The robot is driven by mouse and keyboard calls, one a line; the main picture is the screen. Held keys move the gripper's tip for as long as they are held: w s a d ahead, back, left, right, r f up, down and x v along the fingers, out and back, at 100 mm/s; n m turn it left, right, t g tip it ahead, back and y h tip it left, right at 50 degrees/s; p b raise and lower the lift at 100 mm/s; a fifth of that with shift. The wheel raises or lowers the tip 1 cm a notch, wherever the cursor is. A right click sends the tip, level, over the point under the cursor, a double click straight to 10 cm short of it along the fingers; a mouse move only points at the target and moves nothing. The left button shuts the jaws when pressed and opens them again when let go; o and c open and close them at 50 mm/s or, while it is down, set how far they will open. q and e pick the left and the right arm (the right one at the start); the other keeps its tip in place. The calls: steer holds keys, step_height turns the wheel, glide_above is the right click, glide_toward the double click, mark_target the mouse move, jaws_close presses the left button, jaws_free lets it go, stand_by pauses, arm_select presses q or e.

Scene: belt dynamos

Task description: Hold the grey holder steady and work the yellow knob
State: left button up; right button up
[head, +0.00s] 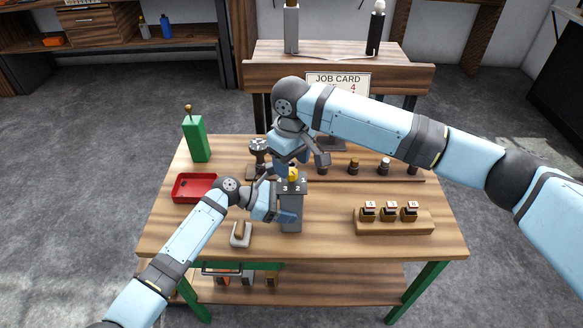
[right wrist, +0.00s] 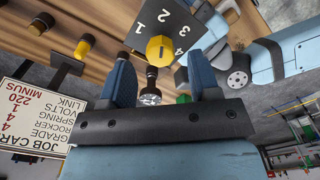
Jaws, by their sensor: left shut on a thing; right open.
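The grey holder (head: 298,199) stands upright on the table, with printed numbers on its top. My left gripper (head: 284,213) is shut on the holder low on its side. The yellow knob (head: 292,175) sits on top of the holder and is partly hidden by my right arm. My right gripper (head: 293,163) is just above the knob, pointing down. In the right wrist view, the open fingers of my right gripper (right wrist: 160,78) straddle the view of the knob (right wrist: 161,49), with a gap on both sides. The numbered top (right wrist: 178,20) of the holder shows around the knob.
A red tray (head: 181,199) and a green block (head: 195,140) stand at left. A wooden block with several labelled pieces (head: 393,227) is at right. A job card (head: 350,82) stands behind.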

arm_select(q)
steer(key=shift+f, duration=0.1)
arm_select(e)
steer(key=shift+f, duration=1.25)
steer(key=c, duration=0.9)
steer(key=shift+n, duration=0.4)
steer(key=n, duration=0.5)
steer(key=shift+n, duration=0.3)
steer(key=n, duration=0.5)
steer(key=shift+r, duration=0.1)
steer(key=shift+n, duration=0.4)
